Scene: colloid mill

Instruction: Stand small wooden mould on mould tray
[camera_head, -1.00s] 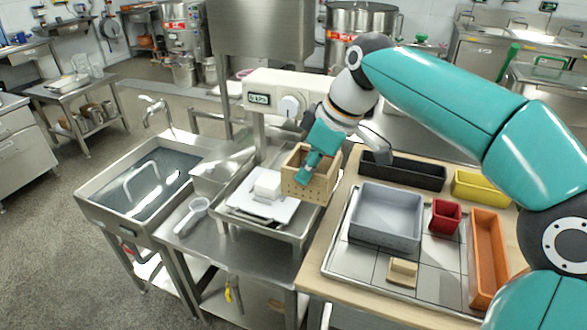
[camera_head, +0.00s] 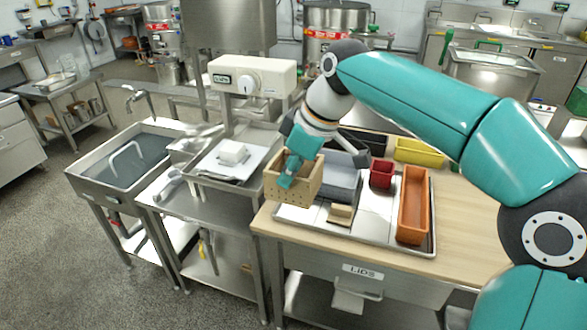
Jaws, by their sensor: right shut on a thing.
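The small wooden mould (camera_head: 284,190), an open light-wood box with small holes in its side, is held upright. My right gripper (camera_head: 286,178) reaches down onto it and is shut on its wall; the fingertips are partly hidden. The metal mould tray (camera_head: 378,237) lies on the wooden-topped table to the right. The wooden mould is at the tray's left edge, in front of the grey mould's left side; I cannot tell whether it touches the tray. My left gripper is not in view.
On the tray are a grey mould (camera_head: 343,182), a red mould (camera_head: 381,174), an orange mould (camera_head: 413,205) and a small tan block (camera_head: 340,214). Black (camera_head: 372,143) and yellow (camera_head: 419,152) moulds lie behind.

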